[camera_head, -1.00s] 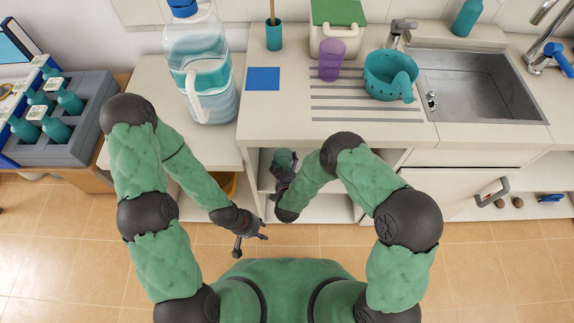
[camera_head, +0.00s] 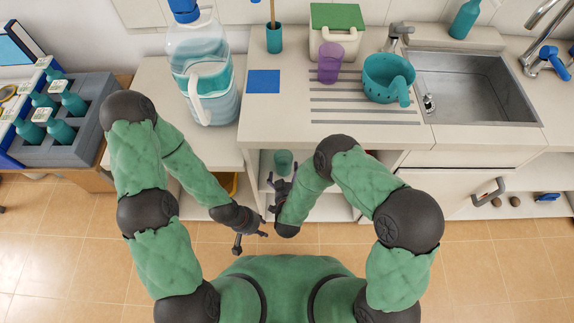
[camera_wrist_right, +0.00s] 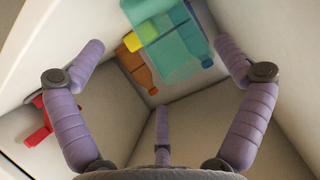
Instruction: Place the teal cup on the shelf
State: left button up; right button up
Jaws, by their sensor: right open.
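The teal cup (camera_head: 284,159), a see-through one, stands in the shelf compartment (camera_head: 335,207) under the counter. It also shows in the right wrist view (camera_wrist_right: 180,55), beyond my fingers. My right gripper (camera_head: 279,186) is on the near side of the cup at the compartment opening. In the wrist view its fingers (camera_wrist_right: 160,62) are spread, with nothing between them, and apart from the cup. My left gripper (camera_head: 251,241) hangs empty over the floor in front of the cabinet, its fingers spread.
In the wrist view an orange bottle (camera_wrist_right: 139,70) and a red object (camera_wrist_right: 38,128) are inside the compartment. Compartment walls are close around my right gripper.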

jog(key=s+d+g+y, duration=0.1)
jog(key=s+d+g, duration=0.2)
jog(key=s, duration=0.3)
jog(key=s+d+m+g+y+p, duration=0.1)
jog(key=s+d+g, duration=0.2)
jog(key=s+g, duration=0.2)
jog(key=s+d+m+g+y, duration=0.1)
jog(key=s+d+g, duration=0.3)
jog(key=s, duration=0.4)
jog(key=shift+f+g+y+p, duration=0.2)
jog(key=shift+g+y+p, duration=0.2)
jog(key=shift+g, duration=0.1)
